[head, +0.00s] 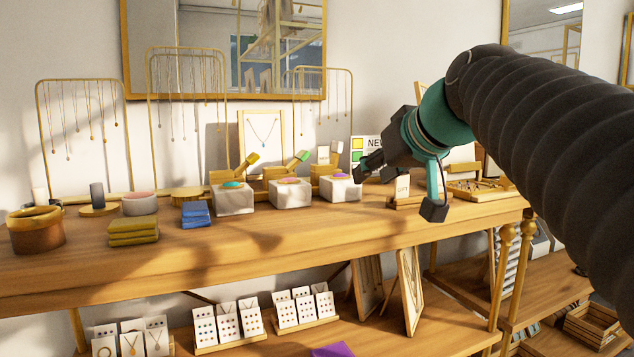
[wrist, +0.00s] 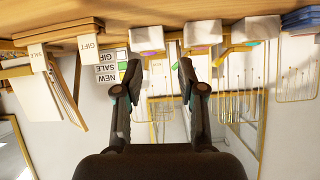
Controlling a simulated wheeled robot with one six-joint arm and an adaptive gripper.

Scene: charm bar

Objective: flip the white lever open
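The white lever (head: 336,147) stands up at the back of the rightmost of three white blocks (head: 340,190), which has a purple top. My gripper (head: 367,166) is just right of this lever in the head view, with a gap visible in the picture; the true depth between them is hard to tell. In the upside-down wrist view, my gripper (wrist: 158,68) has its two fingers spread apart with nothing held between them. The purple-topped block (wrist: 155,52) shows beyond the fingers there; the lever itself is too small to make out clearly.
A green lever (head: 300,157) and a yellow lever (head: 248,161) stand on the neighbouring blocks to the left. A NEW/SALE sign (head: 358,146) is behind my gripper. A GIFT card stand (head: 403,190) is to the right. The wooden tabletop (head: 290,230) is clear in front.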

